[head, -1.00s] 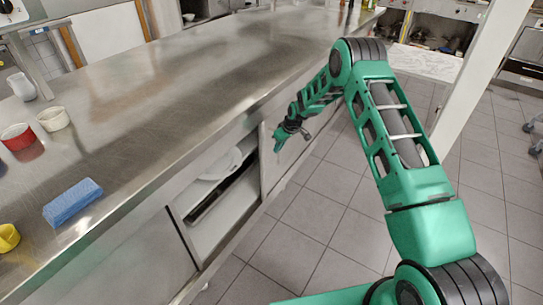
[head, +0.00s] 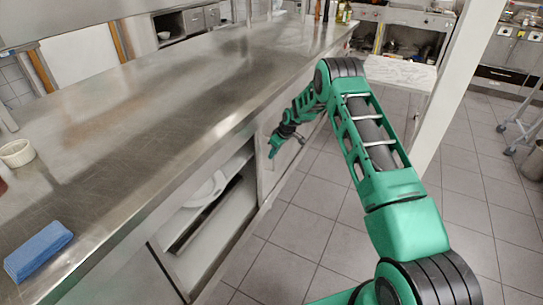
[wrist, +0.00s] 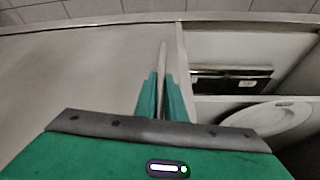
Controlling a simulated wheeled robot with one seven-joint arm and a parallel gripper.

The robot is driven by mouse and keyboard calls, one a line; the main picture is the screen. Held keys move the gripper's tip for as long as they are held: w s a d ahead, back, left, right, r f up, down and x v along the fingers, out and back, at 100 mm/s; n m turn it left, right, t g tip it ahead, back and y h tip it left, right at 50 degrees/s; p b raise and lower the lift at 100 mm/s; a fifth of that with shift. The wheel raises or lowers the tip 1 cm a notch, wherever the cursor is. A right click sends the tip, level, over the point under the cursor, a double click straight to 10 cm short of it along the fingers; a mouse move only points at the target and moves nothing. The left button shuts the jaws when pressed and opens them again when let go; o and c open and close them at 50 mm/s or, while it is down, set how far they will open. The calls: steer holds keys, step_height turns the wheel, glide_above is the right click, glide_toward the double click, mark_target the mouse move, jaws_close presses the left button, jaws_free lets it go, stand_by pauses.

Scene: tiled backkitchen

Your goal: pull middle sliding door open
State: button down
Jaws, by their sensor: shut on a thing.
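The middle sliding door (head: 280,166) is a pale metal panel under the steel counter. Its near edge borders an open gap that shows the cabinet's inside. My gripper (head: 272,151) is at the door's front, close to that edge. In the wrist view my gripper (wrist: 161,96) has its two green fingers closed on a thin upright handle (wrist: 163,57) on the door panel (wrist: 85,70). The edge of the door is just right of the handle there. The fingertips' exact contact is small in the head view.
A white plate (head: 204,190) and a dark flat item (head: 205,215) lie inside the open cabinet.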

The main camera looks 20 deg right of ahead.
steer(key=c, duration=1.8)
jaws_free()
steer(key=shift+w+r, duration=0.15)
steer(key=shift+d, duration=0.2)
steer(key=v, duration=1)
steer(key=shift+r, duration=0.25)
steer(key=shift+d, duration=0.1)
steer(key=s+d+r+m+g+h, duration=0.1)
steer(key=s+d+r+m, duration=0.3)
steer(key=s+r, duration=0.85)
steer(key=s+d+r+m+g+h, duration=0.1)
steer(key=s+d+r+m+h, duration=0.15)
steer(key=s+d+r, duration=0.7)
steer(key=s+a+r+m, duration=0.1)
steer(key=s+m, duration=0.1)
steer(key=s, duration=1.1)
steer(key=s+a+r+m+g, duration=0.1)
steer(key=s+a+m, duration=0.1)
steer(key=s, duration=1.1)
steer(key=s+a+r+m+y, duration=0.1)
steer(key=s+a+m, duration=0.1)
steer(key=s, duration=1.1)
steer(key=shift+s+a+r+m+g, duration=0.1)
steer(key=shift+a+r+m+g, duration=0.2)
steer(key=shift+m, duration=0.15)
